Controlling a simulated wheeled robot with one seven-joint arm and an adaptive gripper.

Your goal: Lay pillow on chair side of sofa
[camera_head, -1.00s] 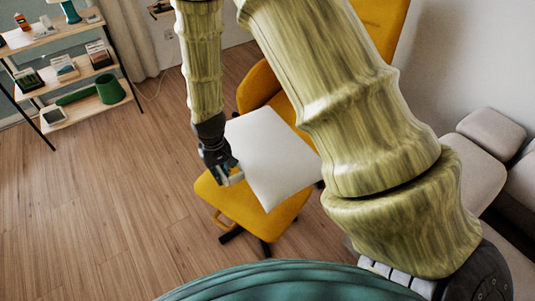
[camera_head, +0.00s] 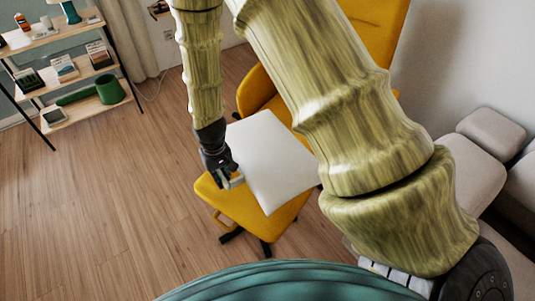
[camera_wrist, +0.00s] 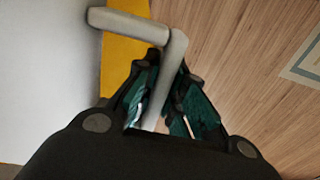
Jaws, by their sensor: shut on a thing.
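The white square pillow (camera_head: 270,162) is over the seat of the yellow chair (camera_head: 285,212). I cannot tell whether it rests on the seat or hangs just above it. My gripper (camera_head: 230,181) is at the pillow's left edge. In the wrist view my gripper (camera_wrist: 160,110) is shut on a pale bent bar (camera_wrist: 170,65), which looks like a handle at the edge of the pillow (camera_wrist: 40,75). A strip of the yellow chair (camera_wrist: 125,65) shows behind it. The grey sofa (camera_head: 467,172) stands at the right; its lower part is partly hidden by my arm.
The wooden floor (camera_head: 110,190) is clear left of the chair. A white wall (camera_head: 470,60) rises behind the sofa.

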